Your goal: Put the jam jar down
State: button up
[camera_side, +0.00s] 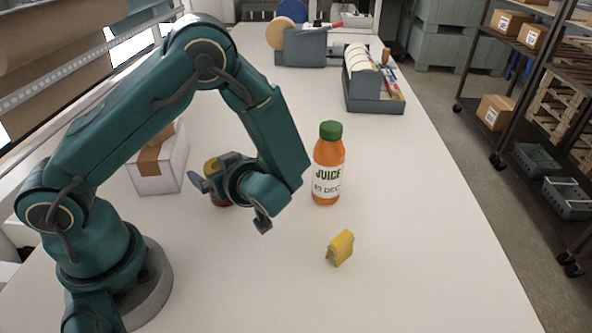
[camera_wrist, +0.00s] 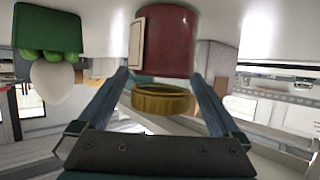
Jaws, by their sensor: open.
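The jam jar is dark red with a gold lid. In the wrist view the jar (camera_wrist: 165,42) appears upside down, its base against the white tabletop and its lid (camera_wrist: 160,99) towards me. In the side view it stands on the table, mostly hidden behind my gripper; part of its yellowish lid (camera_side: 211,165) shows. My gripper (camera_side: 230,202) is low over the table, with its fingers spread. In the wrist view my open gripper (camera_wrist: 160,75) has one finger on each side of the jar, with gaps visible beside the lid.
An orange juice bottle (camera_side: 328,170) with a green cap stands right of my gripper. A white box with brown tape (camera_side: 160,172) stands behind left. A grey rack (camera_side: 372,90) is farther back. The right side of the table is clear.

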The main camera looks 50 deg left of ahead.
jog(key=w+v, duration=0.1)
jog(key=v, duration=0.9)
jog(key=s+d+r+m+t+h, duration=0.3)
jog(key=s+r+m+h, duration=0.4)
jog(key=m+h, duration=0.6)
jog(key=shift+s+d+r+m+t, duration=0.15)
jog(key=shift+d+r+m+t, duration=0.5)
jog(key=shift+m, duration=1.45)
jog(key=shift+a+f, duration=0.15)
jog(key=shift+a, duration=0.1)
